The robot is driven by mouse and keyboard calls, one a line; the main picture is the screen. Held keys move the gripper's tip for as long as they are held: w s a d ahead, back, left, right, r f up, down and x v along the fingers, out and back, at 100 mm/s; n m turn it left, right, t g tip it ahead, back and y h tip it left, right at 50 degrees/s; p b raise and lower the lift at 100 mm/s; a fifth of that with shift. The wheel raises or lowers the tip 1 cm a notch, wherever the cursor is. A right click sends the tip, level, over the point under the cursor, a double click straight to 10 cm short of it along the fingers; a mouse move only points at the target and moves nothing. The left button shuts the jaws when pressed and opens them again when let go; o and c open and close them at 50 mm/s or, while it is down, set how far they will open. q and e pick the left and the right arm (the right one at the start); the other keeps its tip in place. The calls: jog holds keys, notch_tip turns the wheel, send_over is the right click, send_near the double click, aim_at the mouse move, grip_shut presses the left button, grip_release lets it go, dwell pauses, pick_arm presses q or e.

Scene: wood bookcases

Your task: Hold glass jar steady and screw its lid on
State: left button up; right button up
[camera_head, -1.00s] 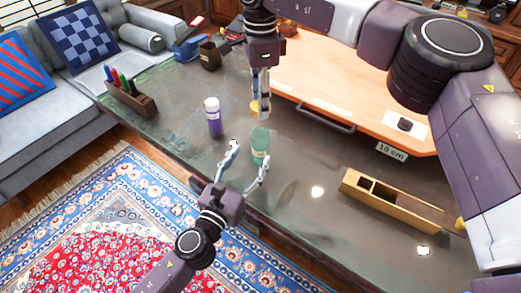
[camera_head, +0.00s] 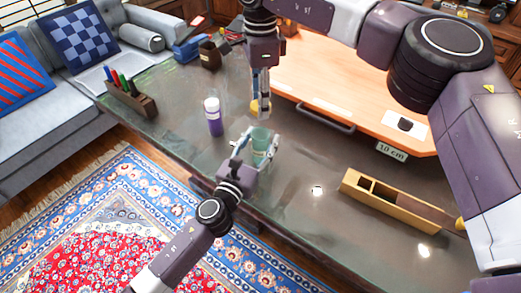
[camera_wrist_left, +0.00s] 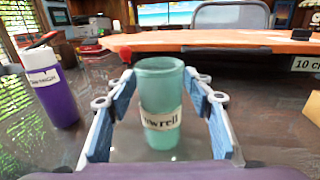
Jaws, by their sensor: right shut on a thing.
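The glass jar (camera_head: 260,136) is green, upright and open at the top on the dark table; its label ends in "owrell" in the left wrist view (camera_wrist_left: 160,85). My left gripper (camera_head: 257,147) is open, its fingers on both sides of the jar. The left wrist view shows gaps between the jar and the blue finger pads (camera_wrist_left: 162,115). My right gripper (camera_head: 260,102) points down behind the jar, shut on the yellow lid (camera_head: 262,108). The fingers partly hide the lid. I cannot tell whether the lid touches the table.
A purple bottle with a white cap (camera_head: 214,118) stands left of the jar. A wooden box with compartments (camera_head: 400,205) lies to the right. An orange board with a handle (camera_head: 350,90) is behind. A pen holder (camera_head: 132,100) is at the far left.

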pick_arm(q)
grip_shut()
pick_arm(e)
jog(key=shift+f, duration=2.45)
jog(key=shift+f, duration=0.9)
jog(key=shift+f, duration=0.6)
